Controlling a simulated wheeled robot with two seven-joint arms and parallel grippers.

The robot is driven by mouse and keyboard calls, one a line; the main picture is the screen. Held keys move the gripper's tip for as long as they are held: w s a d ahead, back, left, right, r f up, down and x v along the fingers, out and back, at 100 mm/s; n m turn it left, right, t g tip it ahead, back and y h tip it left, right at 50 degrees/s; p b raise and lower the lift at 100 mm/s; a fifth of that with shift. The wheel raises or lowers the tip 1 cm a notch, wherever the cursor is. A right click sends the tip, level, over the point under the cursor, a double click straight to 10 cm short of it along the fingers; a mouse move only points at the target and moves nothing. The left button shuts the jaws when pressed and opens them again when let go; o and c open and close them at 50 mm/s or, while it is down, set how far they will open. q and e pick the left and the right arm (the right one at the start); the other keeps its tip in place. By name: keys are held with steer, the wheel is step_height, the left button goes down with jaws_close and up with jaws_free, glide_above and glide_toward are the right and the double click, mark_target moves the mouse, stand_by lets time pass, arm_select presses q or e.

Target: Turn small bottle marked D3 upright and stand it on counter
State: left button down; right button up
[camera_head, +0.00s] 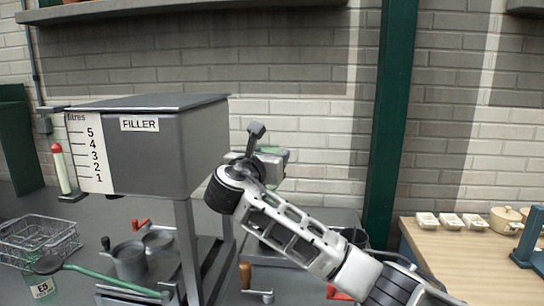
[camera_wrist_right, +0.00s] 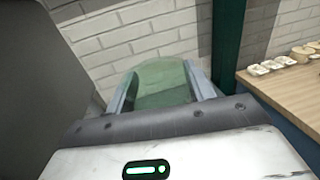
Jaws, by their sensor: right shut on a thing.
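My right gripper (camera_head: 270,160) is raised in front of the brick wall, just right of the filler box. In the right wrist view the gripper (camera_wrist_right: 162,90) is shut on a green, see-through bottle (camera_wrist_right: 162,78), with one finger on each side. Only a small green part of the bottle (camera_head: 268,149) shows in the head view, the rest being hidden by my wrist. No marking is readable on it, so I cannot confirm D3, and its tilt is unclear. It is held clear of the counter (camera_head: 225,292). My left gripper is not in view.
The grey filler box (camera_head: 155,150) on posts stands close left of my right gripper. A bottle marked E5 (camera_head: 41,287), a wire basket (camera_head: 40,238) and metal pots (camera_head: 130,260) are at left. A green post (camera_head: 390,120) and a wooden table (camera_head: 475,255) are right.

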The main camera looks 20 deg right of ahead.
step_height(320, 180, up, 2)
steer(key=shift+r+p, duration=0.2)
steer(key=shift+p, duration=0.4)
steer(key=shift+r, duration=3.85)
steer(key=shift+f, duration=0.1)
